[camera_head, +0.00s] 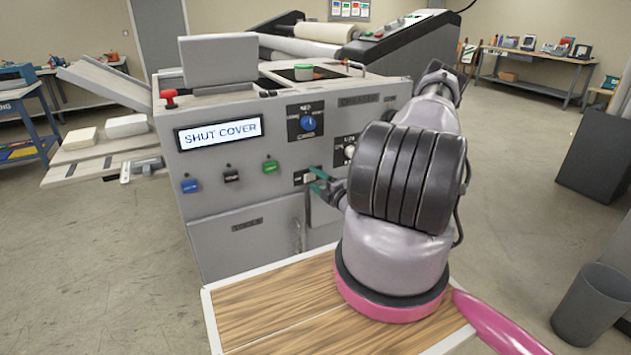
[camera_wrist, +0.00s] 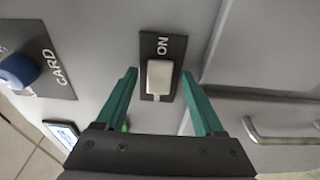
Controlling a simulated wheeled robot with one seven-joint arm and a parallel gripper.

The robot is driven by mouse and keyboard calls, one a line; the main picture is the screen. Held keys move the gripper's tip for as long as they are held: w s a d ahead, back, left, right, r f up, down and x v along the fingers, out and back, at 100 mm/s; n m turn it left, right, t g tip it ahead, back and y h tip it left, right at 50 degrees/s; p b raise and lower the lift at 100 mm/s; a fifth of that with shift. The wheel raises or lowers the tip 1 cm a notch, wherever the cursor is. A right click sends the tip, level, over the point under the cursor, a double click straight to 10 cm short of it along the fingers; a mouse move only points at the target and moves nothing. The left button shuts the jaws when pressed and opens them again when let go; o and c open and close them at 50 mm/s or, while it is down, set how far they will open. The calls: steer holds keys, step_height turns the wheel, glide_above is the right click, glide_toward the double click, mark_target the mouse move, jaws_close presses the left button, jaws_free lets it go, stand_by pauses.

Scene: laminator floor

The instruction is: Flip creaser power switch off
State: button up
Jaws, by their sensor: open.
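The creaser (camera_head: 255,190) is a grey machine with a front panel. Its power switch is a pale rocker (camera_wrist: 159,78) on a black plate marked ON in the wrist view. In the head view the switch plate (camera_head: 303,177) is low on the panel, partly hidden by my gripper. My gripper (camera_wrist: 159,74) is open and empty. Its two green fingers lie on either side of the rocker in the picture, with visible gaps. I cannot tell how far the tips are from the panel. My gripper (camera_head: 319,181) also shows in the head view, at the panel.
A display (camera_head: 220,133) reads SHUT COVER. Blue (camera_head: 189,185), black (camera_head: 231,175) and green (camera_head: 270,166) buttons sit left of the switch. A blue knob (camera_head: 308,123) is above it. A metal handle (camera_wrist: 285,132) shows in the wrist view. A grey bin (camera_head: 590,305) stands at right.

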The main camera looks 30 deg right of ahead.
jaws_close()
steer(key=shift+a+m+h, duration=0.2)
steer(key=shift+m+h, duration=0.3)
steer(key=shift+h, duration=0.25)
steer(key=shift+a+m+h, duration=0.15)
steer(key=shift+m+h, duration=0.35)
steer(key=shift+h, duration=0.25)
steer(key=shift+s+a+m+h, duration=0.1)
steer(key=shift+m+h, duration=0.8)
steer(key=shift+h, duration=0.6)
jaws_free()
